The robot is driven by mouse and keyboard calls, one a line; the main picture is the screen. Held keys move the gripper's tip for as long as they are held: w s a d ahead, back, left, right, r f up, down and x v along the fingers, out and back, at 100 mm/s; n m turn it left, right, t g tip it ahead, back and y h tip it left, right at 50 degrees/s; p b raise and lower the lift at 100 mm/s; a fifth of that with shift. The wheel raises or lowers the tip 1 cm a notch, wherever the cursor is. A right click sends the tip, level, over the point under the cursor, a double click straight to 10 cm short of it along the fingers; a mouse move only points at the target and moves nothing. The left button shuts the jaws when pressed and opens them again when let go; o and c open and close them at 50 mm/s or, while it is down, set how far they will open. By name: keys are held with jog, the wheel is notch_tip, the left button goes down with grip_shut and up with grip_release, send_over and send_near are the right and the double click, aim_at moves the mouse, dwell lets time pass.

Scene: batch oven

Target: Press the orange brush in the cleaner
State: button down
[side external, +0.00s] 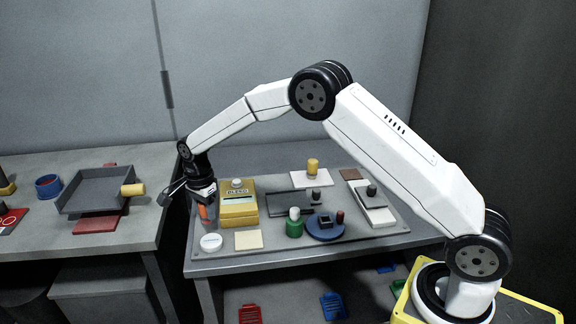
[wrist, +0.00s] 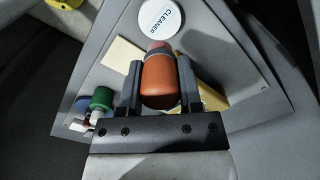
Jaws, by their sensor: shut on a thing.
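The orange brush (wrist: 160,80) is between the two fingers of my gripper (wrist: 158,72) in the wrist view, with a grey band and a paler tip at its far end. In the side view my gripper (side external: 203,198) points down, with the orange brush (side external: 203,213) showing below it. The cleaner is a white round disc (side external: 211,242) near the front left corner of the grey board. Its printed name shows on the white top in the wrist view (wrist: 161,17). The brush tip appears just beside the disc; I cannot tell whether they touch.
A yellow box marked BLEND (side external: 238,212) stands close right of my gripper. A cream square (side external: 248,240) lies right of the cleaner. A green pot (side external: 294,229) and a blue round plate (side external: 325,230) are farther right. A dark tray (side external: 92,190) sits on the left table, across a gap.

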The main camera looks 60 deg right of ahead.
send_over(211, 240)
jog(key=shift+f, duration=2.95)
jog(key=shift+s+f, duration=0.1)
jog(key=shift+f, duration=0.5)
dwell(0.6)
jog(key=shift+r, duration=0.1)
jog(key=shift+r, duration=3.5)
jog(key=s+d+r+n, duration=0.1)
jog(key=s+d+n, duration=0.1)
jog(key=s+n, duration=0.6)
jog(key=s+d+n, duration=0.2)
jog(key=s+n, duration=0.7)
jog(key=shift+r+n, duration=0.3)
jog(key=shift+r, duration=0.05)
